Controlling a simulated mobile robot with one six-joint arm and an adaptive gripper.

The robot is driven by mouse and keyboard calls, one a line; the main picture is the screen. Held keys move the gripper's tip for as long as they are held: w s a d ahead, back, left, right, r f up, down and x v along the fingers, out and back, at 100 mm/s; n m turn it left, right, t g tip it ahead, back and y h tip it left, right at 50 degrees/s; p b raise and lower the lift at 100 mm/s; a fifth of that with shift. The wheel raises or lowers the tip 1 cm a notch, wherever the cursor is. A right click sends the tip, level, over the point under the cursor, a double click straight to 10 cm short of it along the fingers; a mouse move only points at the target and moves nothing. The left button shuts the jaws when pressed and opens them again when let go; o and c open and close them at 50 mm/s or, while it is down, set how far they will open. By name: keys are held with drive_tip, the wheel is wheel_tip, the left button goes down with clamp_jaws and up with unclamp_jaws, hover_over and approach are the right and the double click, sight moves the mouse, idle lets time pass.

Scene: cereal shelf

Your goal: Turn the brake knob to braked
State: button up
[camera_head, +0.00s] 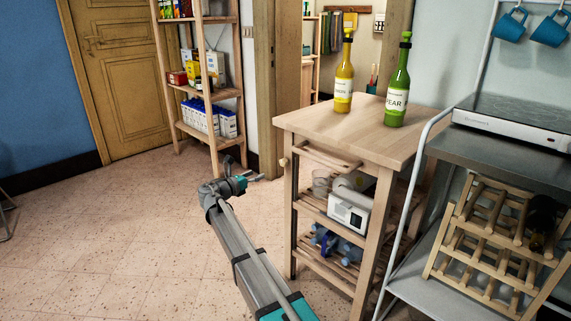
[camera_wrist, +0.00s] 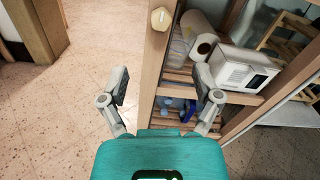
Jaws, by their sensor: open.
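The knob, small, pale and many-sided, sits on the upper front post of the wooden cart (camera_head: 350,137). It shows in the head view (camera_head: 284,162) and at the top middle of the wrist view (camera_wrist: 160,19). I cannot tell its setting, as no marking is readable. My gripper (camera_head: 243,172) is open and empty, left of the cart and apart from the knob in the head view. In the wrist view my gripper (camera_wrist: 162,79) has its two fingers spread wide, with the knob beyond them, roughly centred between them.
A yellow bottle (camera_head: 344,80) and a green bottle (camera_head: 397,92) stand on the cart top. A white box (camera_head: 349,213) is on its middle shelf. A metal table with a wine rack (camera_head: 492,240) stands right. A tall shelf (camera_head: 207,95) stands behind; floor at left is clear.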

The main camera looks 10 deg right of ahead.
sight(281, 163)
drive_tip(key=shift+d, duration=0.15)
drive_tip(key=x, duration=1.3)
drive_tip(key=shift+w+d, duration=0.2)
drive_tip(key=shift+w, duration=0.05)
